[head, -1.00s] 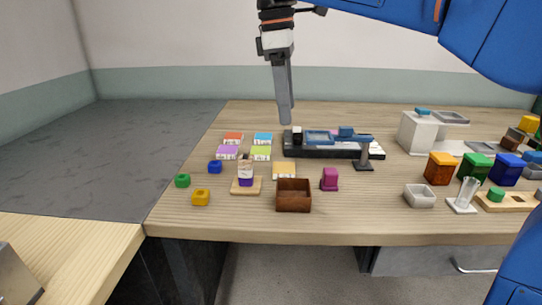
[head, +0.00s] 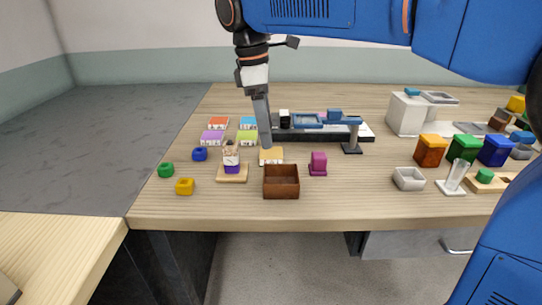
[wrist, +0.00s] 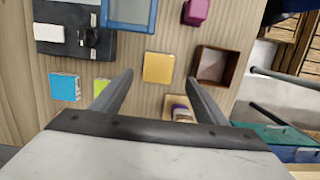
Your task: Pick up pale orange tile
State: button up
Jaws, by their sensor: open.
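The pale orange tile (head: 271,156) lies flat on the wooden table, just behind the brown open box (head: 281,183). In the wrist view the tile (wrist: 158,68) shows as a plain square beyond my fingertips and roughly between their lines. My gripper (head: 265,143) points down above the table, its fingers appearing just behind and left of the tile in the head view. In the wrist view its two fingers (wrist: 160,75) are spread apart with nothing between them. The exact height above the tile is hard to tell.
A wooden stand with a purple-banded item (head: 231,172) is left of the box. A magenta block (head: 318,163) is to the right. The black device with blue parts (head: 300,127) stands behind. Other coloured tiles (head: 212,138) lie to the left.

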aim_at(271, 152)
jog(key=shift+w+d+f, duration=0.1)
jog(key=shift+d+f, duration=0.05)
jog(key=shift+f, duration=0.85)
jog(key=shift+d+f, duration=0.2)
jog(key=shift+f, duration=0.75)
jog(key=shift+w+d+f, duration=0.1)
jog(key=shift+d+f, duration=0.05)
jog(key=shift+f, duration=0.85)
jog(key=c, duration=1.2)
